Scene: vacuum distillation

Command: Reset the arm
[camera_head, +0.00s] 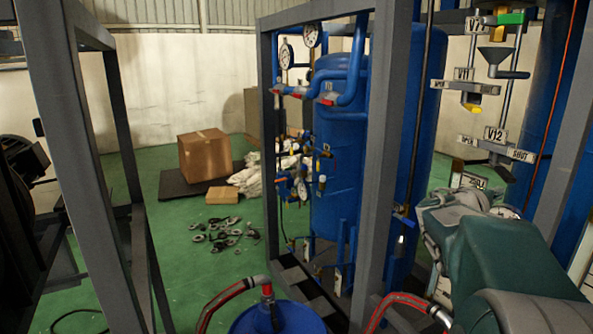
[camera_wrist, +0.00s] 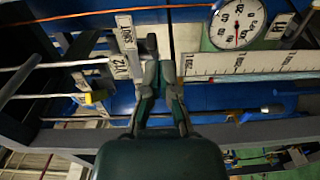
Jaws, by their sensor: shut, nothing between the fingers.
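My arm, teal and grey, reaches in from the lower right of the head view, in front of the blue tanks. My gripper (camera_wrist: 158,72) shows in the middle of the wrist view, its two fingers close together and shut with nothing held. In the head view I cannot make out its fingertips. In the wrist view, a V12 label (camera_wrist: 121,69) and a SHUT label (camera_wrist: 128,38) lie just left of the fingers. A round pressure gauge (camera_wrist: 237,22) and a white graduated scale (camera_wrist: 230,65) are to the right. I cannot tell whether the fingers touch anything.
A blue tank (camera_head: 342,160) stands inside a grey frame (camera_head: 383,150). Valves with V11 (camera_head: 464,73) and V12 (camera_head: 494,133) labels hang at the right. Another frame (camera_head: 66,110) stands left. Red hoses (camera_head: 230,293) run in front.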

